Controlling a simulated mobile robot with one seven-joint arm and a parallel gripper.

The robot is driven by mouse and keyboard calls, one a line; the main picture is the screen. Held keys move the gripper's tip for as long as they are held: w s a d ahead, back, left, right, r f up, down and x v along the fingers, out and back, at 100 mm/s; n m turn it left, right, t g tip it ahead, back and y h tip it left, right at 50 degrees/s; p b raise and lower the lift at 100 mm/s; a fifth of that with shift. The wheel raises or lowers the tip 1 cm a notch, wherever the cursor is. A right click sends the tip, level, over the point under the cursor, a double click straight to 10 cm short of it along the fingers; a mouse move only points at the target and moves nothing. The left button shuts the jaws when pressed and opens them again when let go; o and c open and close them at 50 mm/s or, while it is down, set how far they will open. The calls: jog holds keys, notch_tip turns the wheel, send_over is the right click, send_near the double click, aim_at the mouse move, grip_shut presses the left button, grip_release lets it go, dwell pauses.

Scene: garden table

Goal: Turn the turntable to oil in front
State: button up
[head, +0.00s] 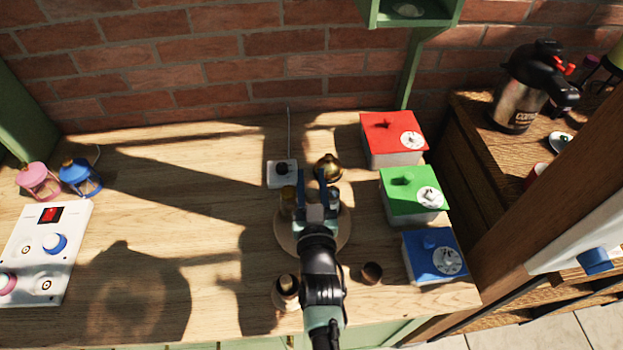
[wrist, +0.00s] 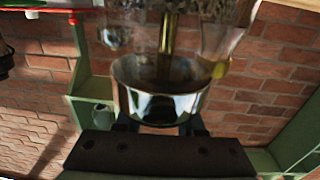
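The turntable (head: 283,240) is a round pale wooden disc in the head view, mostly covered by my arm. A small olive-yellow container (head: 288,198) stands at its left back. A brass-coloured rounded thing (head: 328,165) shows just beyond my fingers. My gripper (head: 312,184) is over the turntable's back part, its blue fingers apart. In the wrist view, a shiny metal cup-shaped thing (wrist: 160,100) with clear glass and a gold stem fills the space by the fingers. I cannot tell whether they touch it, or which container is the oil.
Red (head: 385,148), green (head: 405,210) and blue (head: 425,268) boxes with dials stand to the right. A white switch panel (head: 70,222) and two small lanterns are at the left. A dark jar (head: 286,290) and a small brown cup (head: 371,273) stand in front. The left-middle table is clear.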

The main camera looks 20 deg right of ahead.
grip_shut()
dwell(1.1)
